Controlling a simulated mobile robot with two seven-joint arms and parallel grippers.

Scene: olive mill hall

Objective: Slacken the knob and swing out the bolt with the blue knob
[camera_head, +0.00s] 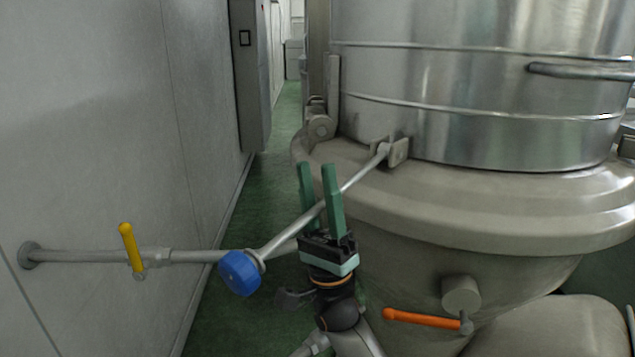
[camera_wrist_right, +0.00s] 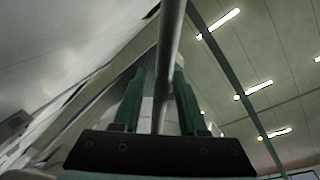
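The bolt (camera_head: 362,173) is a thin steel rod hanging out from a bracket on the vessel's rim, sloping down to the left. Its blue knob (camera_head: 239,272) is at the free lower end, away from the vessel, in front of the wall pipe. My right gripper (camera_head: 319,180) points upward at the rod's middle, its green fingers apart. In the right wrist view the rod (camera_wrist_right: 168,60) runs between the two fingers (camera_wrist_right: 157,100), with a gap beside it; contact cannot be told. My left gripper is not in view.
The steel vessel (camera_head: 470,125) with its broad rim (camera_head: 480,205) fills the right. A wall pipe (camera_head: 195,256) with a yellow handle (camera_head: 131,246) juts out at left. An orange handle (camera_head: 422,318) sits below the rim. Green floor (camera_head: 275,150) is free between wall and vessel.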

